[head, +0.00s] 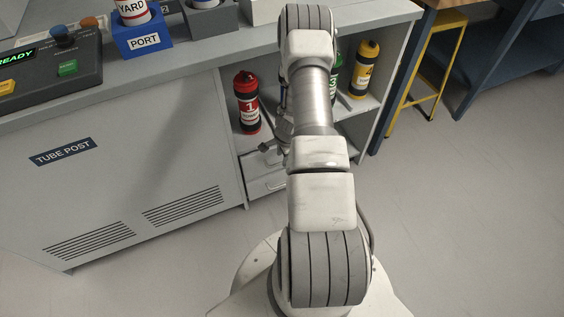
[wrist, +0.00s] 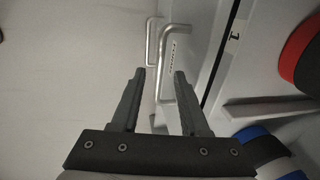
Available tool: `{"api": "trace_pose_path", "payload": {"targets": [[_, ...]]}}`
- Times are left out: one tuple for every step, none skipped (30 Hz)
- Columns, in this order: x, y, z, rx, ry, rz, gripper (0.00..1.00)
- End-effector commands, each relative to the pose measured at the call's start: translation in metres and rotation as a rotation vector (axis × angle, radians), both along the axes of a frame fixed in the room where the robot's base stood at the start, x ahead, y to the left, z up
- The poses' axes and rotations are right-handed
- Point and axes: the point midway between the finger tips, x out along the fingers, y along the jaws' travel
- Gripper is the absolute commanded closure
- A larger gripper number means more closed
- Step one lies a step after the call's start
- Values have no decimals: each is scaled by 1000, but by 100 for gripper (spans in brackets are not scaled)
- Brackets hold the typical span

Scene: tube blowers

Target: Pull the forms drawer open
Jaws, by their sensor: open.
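Two grey drawers sit under the shelf in the head view, the upper drawer (head: 258,163) above the lower drawer (head: 266,185). Both look shut, though my arm covers their right part. In the wrist view my gripper (wrist: 159,73) is open, with its two dark fingers on either side of the nearer bar handle (wrist: 165,88), which passes between them. A small label (wrist: 171,49), too small to read surely, is beside that handle on the drawer front. I cannot tell whether the fingers touch the handle. A second bar handle (wrist: 151,42) is farther off.
A red canister (head: 247,104) marked 1 stands on the shelf above the drawers. A yellow canister (head: 364,69) and a green canister (head: 335,72) stand farther right. The tube post cabinet (head: 110,170) is at the left. The floor in front is clear.

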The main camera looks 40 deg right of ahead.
Motion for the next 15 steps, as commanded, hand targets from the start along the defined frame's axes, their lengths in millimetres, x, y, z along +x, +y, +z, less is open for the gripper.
{"api": "trace_pose_path", "payload": {"targets": [[1,0,-10,0,1,0,55],[2,0,-13,0,0,0,55],[3,0,-17,0,0,0,55],[3,0,-19,0,1,0,55],[3,0,-21,0,1,0,55],[4,-1,-23,0,0,0,55],[4,-1,-24,0,0,0,55],[5,-1,-25,0,0,0,55],[5,-1,-25,0,-1,0,55],[5,-1,-25,-1,-1,0,55],[5,-1,-25,-1,-1,0,55],[5,-1,-25,0,-1,0,55],[5,-1,-25,0,-1,0,55],[5,-1,-25,0,-1,0,55],[5,-1,-25,0,0,1,55]]}}
